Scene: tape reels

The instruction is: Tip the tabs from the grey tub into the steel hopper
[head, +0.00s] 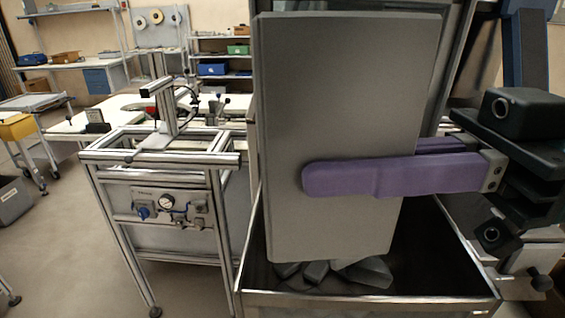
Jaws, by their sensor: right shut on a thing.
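The grey tub (345,95) is tipped up on end, with a broad flat grey face towards me. My right gripper (375,176), with purple fingers, is shut on it. One finger lies across the near face; the other is partly hidden behind the tub. The steel hopper (375,302) is an open box under the tub, and the tub's lower end reaches into its opening. Several dark grey tabs (368,273) lie in the hopper below the tub's lower edge. The inside of the tub is hidden, so I cannot tell what it holds. My left gripper is out of view.
An aluminium-framed station (165,160) with a gauge panel stands just left of the hopper. A yellow bin (18,127) and a dark grey crate (10,200) are at the far left. Shelves (222,60) stand behind.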

